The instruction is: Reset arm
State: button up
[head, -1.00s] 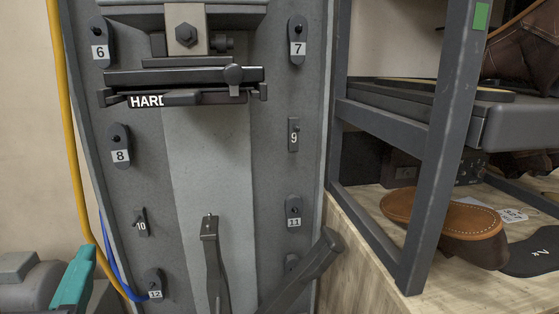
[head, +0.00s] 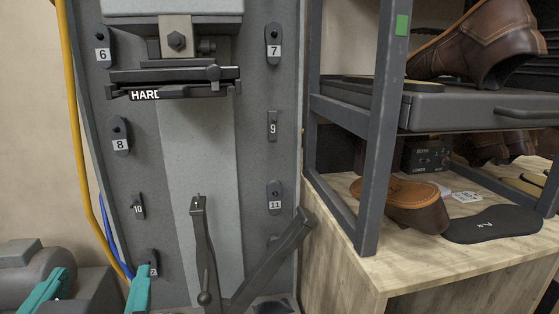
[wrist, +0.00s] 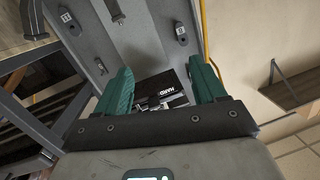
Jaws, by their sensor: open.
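My gripper (head: 98,285) shows at the lower left of the head view as two teal fingers, spread apart. In the wrist view my gripper (wrist: 162,68) is open, with nothing held between its fingers. The grey sole stitcher (head: 257,180) stands in front, with numbered dark knobs and tabs down both sides. Its black HARD plate (head: 190,91) is at the upper middle, and in the wrist view the HARD plate (wrist: 172,87) appears upside down between the fingers, apart from them. Two dark levers (head: 203,240) (head: 270,262) rise at the machine's lower front.
A dark metal rack (head: 372,140) stands to the right on a wooden bench (head: 395,270). A brown shoe (head: 480,45) sits on its shelf. A tan-soled shoe (head: 405,202) and a black sole (head: 492,224) lie on the bench. A yellow hose (head: 78,130) runs down the left.

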jog(key=w+d+f+g+h, duration=0.2)
jog(key=w+d+f, duration=0.2)
jog(key=d+f, duration=0.4)
jog(key=w+d+f+g+h, duration=0.2)
jog(key=w+d+f, duration=0.2)
jog(key=d+f, duration=0.45)
jog(key=s+d+f+g+h, duration=0.2)
jog(key=d+f+g+h, duration=0.1)
jog(key=d+f, duration=0.9)
jog(key=s+d+f+m+g, duration=0.1)
jog(key=s+d+f+g, duration=0.2)
jog(key=s+d+f, duration=0.5)
jog(key=s+d+f+m+g, duration=0.1)
jog(key=s+d+f+g, duration=0.3)
jog(key=s+d+f, duration=0.4)
jog(key=s+f, duration=0.1)
jog(key=s, duration=0.5)
jog(key=shift+d+m+g+y, duration=0.3)
jog(key=shift+d+m, duration=0.1)
